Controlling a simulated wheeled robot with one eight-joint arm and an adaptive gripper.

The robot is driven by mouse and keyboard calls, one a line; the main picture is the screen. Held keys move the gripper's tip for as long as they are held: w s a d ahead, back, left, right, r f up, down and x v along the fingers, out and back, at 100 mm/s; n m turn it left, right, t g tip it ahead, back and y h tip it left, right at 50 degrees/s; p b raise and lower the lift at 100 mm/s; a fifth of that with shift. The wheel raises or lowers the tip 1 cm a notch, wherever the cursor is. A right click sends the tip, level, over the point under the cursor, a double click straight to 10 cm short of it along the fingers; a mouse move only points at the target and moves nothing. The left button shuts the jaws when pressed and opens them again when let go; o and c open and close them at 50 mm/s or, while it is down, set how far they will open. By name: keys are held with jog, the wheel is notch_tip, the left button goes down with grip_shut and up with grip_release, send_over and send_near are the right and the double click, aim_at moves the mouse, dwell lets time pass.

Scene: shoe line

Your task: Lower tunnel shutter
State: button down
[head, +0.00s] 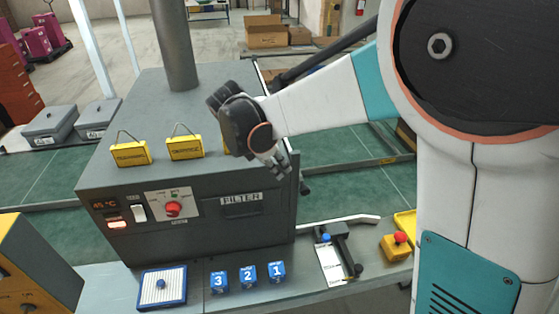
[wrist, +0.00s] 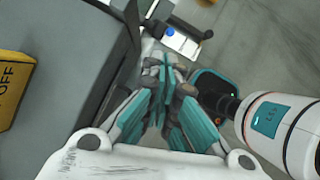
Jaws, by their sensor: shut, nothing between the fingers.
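The grey tunnel housing (head: 120,205) fills the left half of the head view, with a control panel and a FILTER label on its front. It also shows at the left in the wrist view (wrist: 60,100). No shutter can be made out clearly; the housing's right end is seen only edge-on. My gripper (head: 281,170) is over the housing's right top edge, fingers pointing down and right. In the wrist view my gripper (wrist: 165,68) has its fingers together, with nothing between them, just right of the housing's side.
Two yellow tags (head: 130,152) (head: 185,148) stand on the housing top, with another partly behind my gripper. Blue numbered blocks (head: 248,278), a blue-framed pad (head: 162,286), a black clamp-like fixture (head: 345,248) and a yellow box with a red button (head: 396,246) are on the bench.

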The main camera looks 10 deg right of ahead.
jog(key=b+x, duration=0.1)
jog(key=x, duration=1)
jog(key=shift+f+b, duration=0.2)
jog(key=shift+b, duration=0.1)
notch_tip(320, 180, down, 17)
jog(key=b, duration=1.1)
jog(key=shift+r, duration=0.25)
